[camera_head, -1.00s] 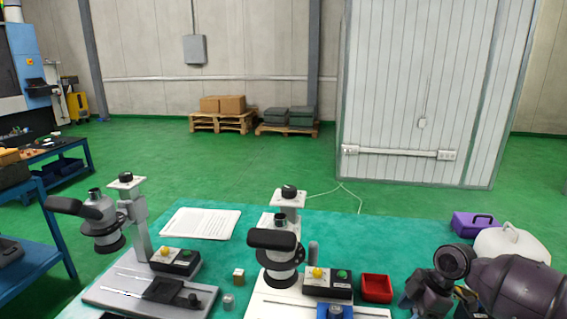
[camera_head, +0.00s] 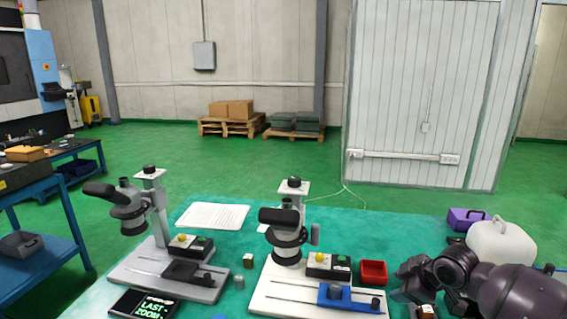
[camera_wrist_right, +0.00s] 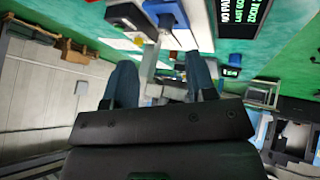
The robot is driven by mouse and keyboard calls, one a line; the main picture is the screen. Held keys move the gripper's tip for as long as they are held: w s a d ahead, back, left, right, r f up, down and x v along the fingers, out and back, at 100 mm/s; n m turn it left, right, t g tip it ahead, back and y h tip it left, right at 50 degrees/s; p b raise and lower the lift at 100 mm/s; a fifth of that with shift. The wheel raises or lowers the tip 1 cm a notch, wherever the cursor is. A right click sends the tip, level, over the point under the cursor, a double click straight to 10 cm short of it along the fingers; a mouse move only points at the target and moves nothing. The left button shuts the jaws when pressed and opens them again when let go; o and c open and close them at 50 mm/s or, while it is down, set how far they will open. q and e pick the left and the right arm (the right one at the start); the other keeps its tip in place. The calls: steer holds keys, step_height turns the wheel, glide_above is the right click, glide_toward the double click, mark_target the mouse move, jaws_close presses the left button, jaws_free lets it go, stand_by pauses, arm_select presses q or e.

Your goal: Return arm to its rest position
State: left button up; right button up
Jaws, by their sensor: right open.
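My right arm comes in from the lower right of the head view, folded above the table's right end. Its gripper (camera_head: 424,288) points down and left there, partly hidden by the arm. In the right wrist view the two blue fingers (camera_wrist_right: 160,76) stand wide apart with nothing held between them. My left arm and gripper are not in view.
Two microscopes, left (camera_head: 130,208) and right (camera_head: 288,240), stand on the green table (camera_head: 345,235). A red bin (camera_head: 373,272), white canister (camera_head: 500,243) and purple carrier (camera_head: 467,218) are near my right arm. A dark display (camera_head: 150,304) lies front left.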

steer(key=s+a+f+m+t+y, duration=0.1)
steer(key=s+a+f+m+t, duration=0.2)
steer(key=s+a+m+t, duration=0.3)
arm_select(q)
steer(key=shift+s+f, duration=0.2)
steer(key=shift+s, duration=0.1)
arm_select(e)
steer(key=s+d+f+m+h, duration=0.2)
steer(key=s+f, duration=0.5)
steer(key=s, duration=0.5)
steer(key=s+d+f+m+h, duration=0.3)
steer(key=s+f, duration=0.4)
steer(key=s, duration=0.5)
steer(key=shift+s+d+f+m+g, duration=0.25)
steer(key=shift+f+m+g, duration=0.15)
steer(key=shift+m, duration=0.2)
